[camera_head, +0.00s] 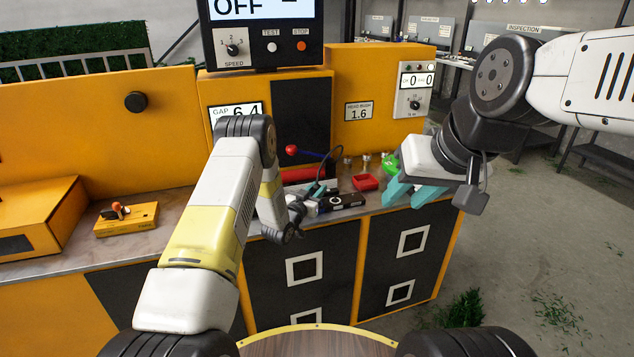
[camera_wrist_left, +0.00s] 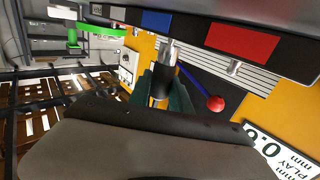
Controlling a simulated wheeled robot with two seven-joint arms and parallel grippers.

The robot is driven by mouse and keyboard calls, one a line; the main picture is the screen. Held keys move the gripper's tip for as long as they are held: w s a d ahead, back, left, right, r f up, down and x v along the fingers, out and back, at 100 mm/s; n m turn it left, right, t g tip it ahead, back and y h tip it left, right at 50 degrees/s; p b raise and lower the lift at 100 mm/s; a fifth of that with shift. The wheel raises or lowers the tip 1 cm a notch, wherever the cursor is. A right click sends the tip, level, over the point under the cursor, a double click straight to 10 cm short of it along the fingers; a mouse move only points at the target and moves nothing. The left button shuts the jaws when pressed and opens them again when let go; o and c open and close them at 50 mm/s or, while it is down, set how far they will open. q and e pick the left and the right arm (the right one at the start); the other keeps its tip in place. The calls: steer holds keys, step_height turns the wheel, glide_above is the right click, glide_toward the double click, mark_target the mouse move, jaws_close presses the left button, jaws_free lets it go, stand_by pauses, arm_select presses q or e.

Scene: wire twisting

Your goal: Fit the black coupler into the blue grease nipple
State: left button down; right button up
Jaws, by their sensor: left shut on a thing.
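In the left wrist view, the teal fingers of my left gripper (camera_wrist_left: 168,95) are shut on the black coupler (camera_wrist_left: 158,92). A silver metal piece (camera_wrist_left: 168,55) stands in line at the coupler's end, below the blue patch (camera_wrist_left: 156,20) of a dark bar. I take it for the blue grease nipple; whether it is inside the coupler or only touching it I cannot tell. My right gripper (camera_head: 403,197) hangs open and empty at the bench's right end.
A red patch (camera_wrist_left: 243,45) on the bar has another silver nipple (camera_wrist_left: 234,68). A red ball lever (camera_head: 291,150) stands at the back of the bench. A red tray (camera_head: 365,182) and a green part (camera_head: 390,162) lie to the right. A small yellow box (camera_head: 127,219) sits left.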

arm_select(q)
steer(key=shift+f, duration=0.35)
steer(key=c, duration=1.1)
jaws_free()
steer(key=shift+f, duration=0.1)
steer(key=shift+v, duration=3.9)
